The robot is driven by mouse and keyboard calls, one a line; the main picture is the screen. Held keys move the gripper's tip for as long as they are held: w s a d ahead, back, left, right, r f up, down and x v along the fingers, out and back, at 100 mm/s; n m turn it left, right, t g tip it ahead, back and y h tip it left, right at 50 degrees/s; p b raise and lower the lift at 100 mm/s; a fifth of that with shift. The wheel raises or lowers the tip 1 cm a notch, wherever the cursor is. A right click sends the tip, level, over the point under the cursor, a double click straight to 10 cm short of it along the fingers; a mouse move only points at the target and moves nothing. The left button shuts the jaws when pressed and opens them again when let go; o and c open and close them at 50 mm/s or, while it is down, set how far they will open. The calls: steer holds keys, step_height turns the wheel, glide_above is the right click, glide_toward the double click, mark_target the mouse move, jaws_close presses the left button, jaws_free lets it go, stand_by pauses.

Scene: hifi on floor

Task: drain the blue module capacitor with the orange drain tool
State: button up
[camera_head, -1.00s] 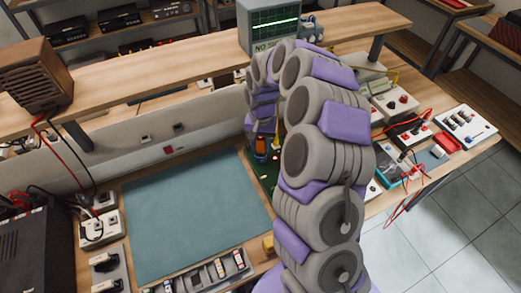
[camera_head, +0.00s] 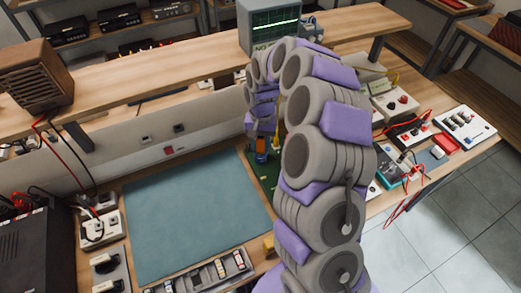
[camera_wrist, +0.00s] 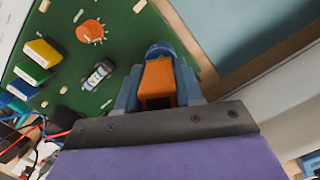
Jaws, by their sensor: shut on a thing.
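My gripper (camera_wrist: 158,92) is shut on the orange drain tool (camera_wrist: 158,76), with one blue-grey finger on each side of it. A rounded blue part (camera_wrist: 160,48), which looks like the blue capacitor, sits right beyond the tool's far end. I cannot tell whether they touch. They stand over the green circuit board (camera_wrist: 115,115). In the head view the orange tool (camera_head: 261,145) shows just above the blue part (camera_head: 260,157), at the left edge of the green board (camera_head: 268,178). My arm hides much of the board there.
Yellow (camera_wrist: 40,52), green (camera_wrist: 32,73) and blue (camera_wrist: 22,90) blocks, a silver-banded cylinder (camera_wrist: 97,76) and an orange disc (camera_wrist: 90,31) sit on the board. A clear blue-grey mat (camera_head: 195,215) lies left of it. Wired modules (camera_head: 405,130) crowd the right side.

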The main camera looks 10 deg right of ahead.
steer(key=shift+r+p, duration=1.4)
steer(key=shift+r, duration=2.15)
